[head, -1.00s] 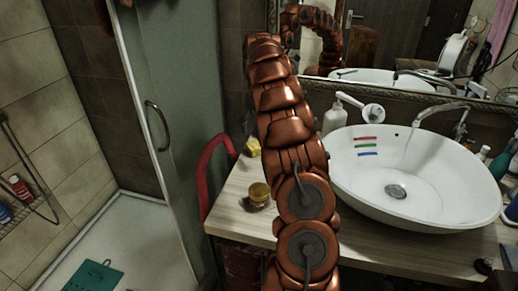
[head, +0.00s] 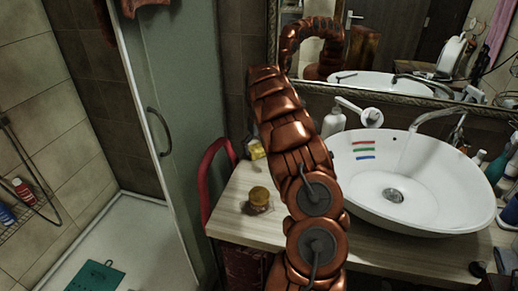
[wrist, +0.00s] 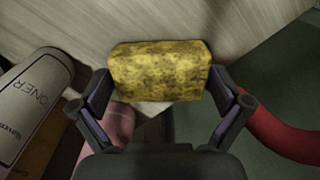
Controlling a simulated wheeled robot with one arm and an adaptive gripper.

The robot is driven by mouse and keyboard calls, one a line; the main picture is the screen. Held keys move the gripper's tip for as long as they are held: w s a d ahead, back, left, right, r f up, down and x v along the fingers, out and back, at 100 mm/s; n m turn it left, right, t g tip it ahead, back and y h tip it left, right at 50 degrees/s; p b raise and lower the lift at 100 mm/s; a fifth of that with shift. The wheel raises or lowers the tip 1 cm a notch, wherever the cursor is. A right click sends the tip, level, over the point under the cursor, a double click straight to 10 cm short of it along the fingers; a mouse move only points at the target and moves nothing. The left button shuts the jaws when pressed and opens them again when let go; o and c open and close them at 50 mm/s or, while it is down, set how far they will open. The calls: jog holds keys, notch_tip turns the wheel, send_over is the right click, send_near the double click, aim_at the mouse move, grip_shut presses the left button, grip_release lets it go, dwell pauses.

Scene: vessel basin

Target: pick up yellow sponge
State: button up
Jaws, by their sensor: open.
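The yellow sponge (wrist: 160,68), speckled with dark spots, lies on the wood-grain counter (wrist: 220,20) in the wrist view. My gripper (wrist: 161,88) is open, with one finger on each side of the sponge's near part. Small gaps seem to separate the fingers from the sponge; I cannot tell whether either touches. In the head view the sponge (head: 257,151) sits at the counter's back left corner, partly hidden by my arm and the dark gripper parts beside it.
A small amber jar with a gold lid (head: 259,198) stands in front of the sponge. A red curved rail (head: 210,165) is at the counter's left edge. A white bottle (wrist: 30,100) is left in the wrist view. The white basin (head: 450,215) and soap dispenser (head: 334,121) are to the right.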

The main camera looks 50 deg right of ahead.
aim_at(259, 147)
jog(key=shift+f, duration=0.15)
jog(key=shift+c, duration=0.2)
jog(key=c, duration=0.4)
notch_tip(259, 147, up, 8)
jog(key=shift+w+f+b, duration=0.1)
jog(key=shift+f+b, duration=0.1)
jog(key=shift+b, duration=0.95)
jog(key=shift+r, duration=1.25)
